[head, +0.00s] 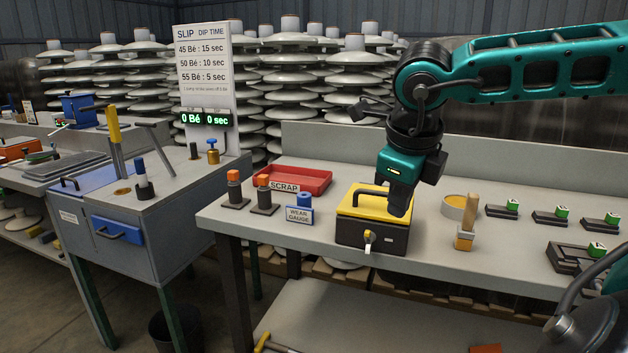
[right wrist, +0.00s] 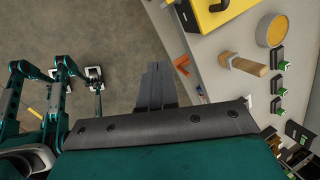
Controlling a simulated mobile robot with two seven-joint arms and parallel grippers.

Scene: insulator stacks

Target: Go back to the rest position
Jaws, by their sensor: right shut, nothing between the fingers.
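My right gripper (head: 398,208) hangs from the teal arm that comes in from the right in the head view, fingers pointing down. It overlaps the right part of a yellow-lidded box (head: 372,203) there. In the right wrist view the gripper fingers (right wrist: 156,72) are together and empty, with the floor behind them. The box (right wrist: 205,12) lies beyond them to the upper right, apart from the fingers. My left gripper cannot be made out in either view.
The grey workbench (head: 330,225) holds a red scrap tray (head: 305,179), a wear gauge (head: 300,214), a wooden-handled tool (head: 467,220), a yellow-filled round dish (head: 458,205) and several green-topped blocks. A slip station (head: 145,262) stands left. Floor in front of the bench is open.

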